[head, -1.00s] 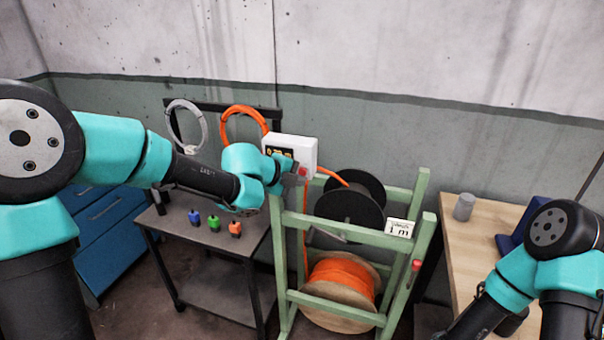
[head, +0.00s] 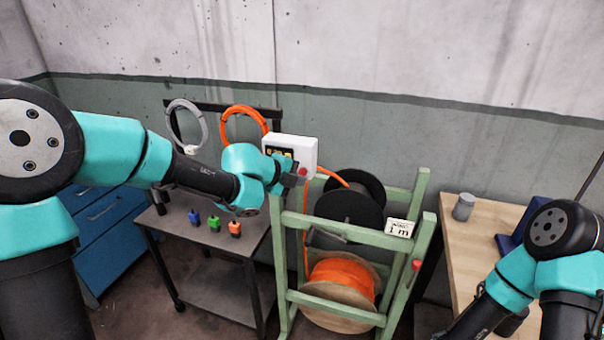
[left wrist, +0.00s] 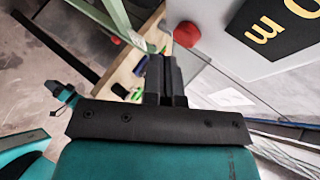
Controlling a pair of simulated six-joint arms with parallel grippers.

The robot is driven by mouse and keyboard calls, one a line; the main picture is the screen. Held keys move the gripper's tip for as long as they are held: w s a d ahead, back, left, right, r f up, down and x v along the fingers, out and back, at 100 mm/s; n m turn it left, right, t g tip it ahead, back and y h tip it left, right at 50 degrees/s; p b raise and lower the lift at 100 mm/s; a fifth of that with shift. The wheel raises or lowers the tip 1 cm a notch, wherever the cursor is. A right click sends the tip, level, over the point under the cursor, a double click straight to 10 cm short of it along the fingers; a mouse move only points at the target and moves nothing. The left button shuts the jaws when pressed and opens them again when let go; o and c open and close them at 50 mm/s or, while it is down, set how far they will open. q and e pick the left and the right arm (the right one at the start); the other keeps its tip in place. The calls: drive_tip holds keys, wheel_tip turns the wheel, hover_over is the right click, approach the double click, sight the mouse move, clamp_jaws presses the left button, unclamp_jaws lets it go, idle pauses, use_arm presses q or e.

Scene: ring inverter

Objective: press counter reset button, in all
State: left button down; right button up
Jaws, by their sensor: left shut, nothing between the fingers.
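The counter is a white box (head: 304,148) with a dark display with yellow characters, above the green reel stand. Its red reset button (head: 303,171) is low on the front. In the left wrist view the white box (left wrist: 250,45) fills the upper right, and the red button (left wrist: 187,34) is just beyond my fingertips. My left gripper (head: 294,180) is shut and empty, close to the button; it also shows in the left wrist view (left wrist: 167,62). I cannot tell whether the tips touch the button. The right arm shows at the lower right, its gripper out of view.
The green stand (head: 428,220) holds a black reel (head: 350,207) and an orange cable reel (head: 342,277). A dark cart (head: 190,245) carries small coloured blocks. Grey and orange coils (head: 238,109) hang behind. A wooden table (head: 465,260) stands at right.

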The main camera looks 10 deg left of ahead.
use_arm(q)
drive_tip(key=shift+w, duration=0.1)
idle(0.3)
drive_tip(key=shift+w, duration=0.35)
drive_tip(key=shift+w+d, duration=0.1)
drive_tip(key=shift+w, duration=0.35)
idle(1.0)
drive_tip(key=shift+s, duration=0.9)
drive_tip(key=s, duration=0.5)
drive_tip(key=shift+a, duration=0.35)
idle(0.6)
